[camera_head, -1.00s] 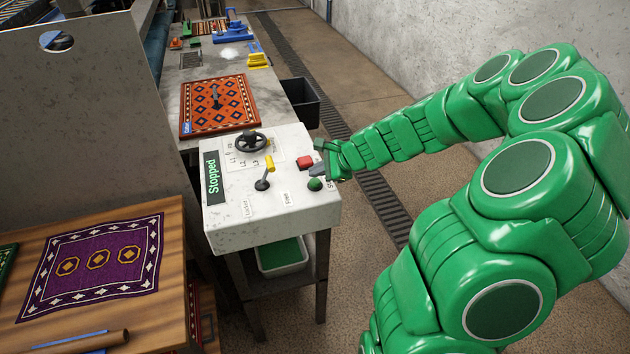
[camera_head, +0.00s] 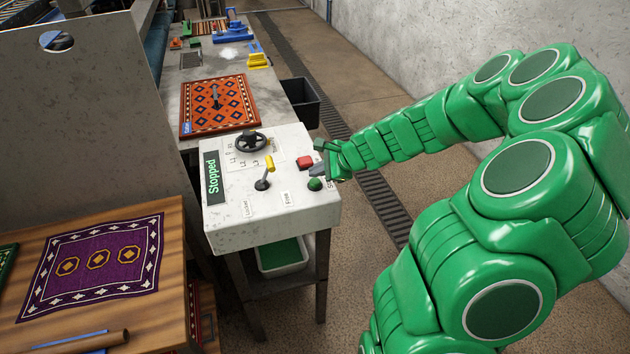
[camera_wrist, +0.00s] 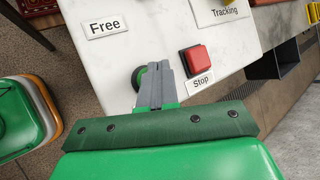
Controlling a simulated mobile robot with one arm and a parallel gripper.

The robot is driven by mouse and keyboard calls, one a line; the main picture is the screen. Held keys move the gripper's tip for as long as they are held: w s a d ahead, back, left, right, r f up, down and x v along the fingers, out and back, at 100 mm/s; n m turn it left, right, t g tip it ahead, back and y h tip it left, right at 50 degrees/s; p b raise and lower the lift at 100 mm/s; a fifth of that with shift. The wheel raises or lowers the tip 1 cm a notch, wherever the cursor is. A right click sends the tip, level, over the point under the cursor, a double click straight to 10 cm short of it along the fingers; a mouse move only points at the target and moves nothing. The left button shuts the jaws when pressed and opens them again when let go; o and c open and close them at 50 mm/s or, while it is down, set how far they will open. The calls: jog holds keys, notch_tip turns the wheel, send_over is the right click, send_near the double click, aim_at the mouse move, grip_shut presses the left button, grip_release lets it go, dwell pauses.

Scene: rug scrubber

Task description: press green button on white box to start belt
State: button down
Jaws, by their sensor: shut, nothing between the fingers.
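The white box (camera_head: 237,228) stands in the middle of the head view, with a display (camera_head: 212,178) reading "Stopped". The green button (camera_head: 315,184) is near its front right corner, with the red button (camera_head: 305,162) behind it. My gripper (camera_head: 316,171) is shut and empty, its grey fingertips close to the green button. In the wrist view the gripper (camera_wrist: 160,68) covers most of the green button (camera_wrist: 141,78), leaving its left edge in sight. The red button (camera_wrist: 195,59) is right of the fingers, above a "Stop" label. I cannot tell whether the fingertips touch the green button.
A lever with a yellow knob (camera_head: 269,163) and a black handwheel (camera_head: 250,143) stand on the box. A rug table (camera_head: 178,270) is at the left. A black bin (camera_head: 301,102) stands behind the box. The floor at its right is clear.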

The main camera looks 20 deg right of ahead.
aim_at(317, 183)
jog(key=shift+f, duration=0.2)
jog(key=shift+f, duration=0.25)
jog(key=shift+f, duration=0.5)
dwell(1.1)
jog(key=shift+r, duration=0.95)
jog(key=shift+r, duration=0.1)
jog(key=shift+r, duration=2.4)
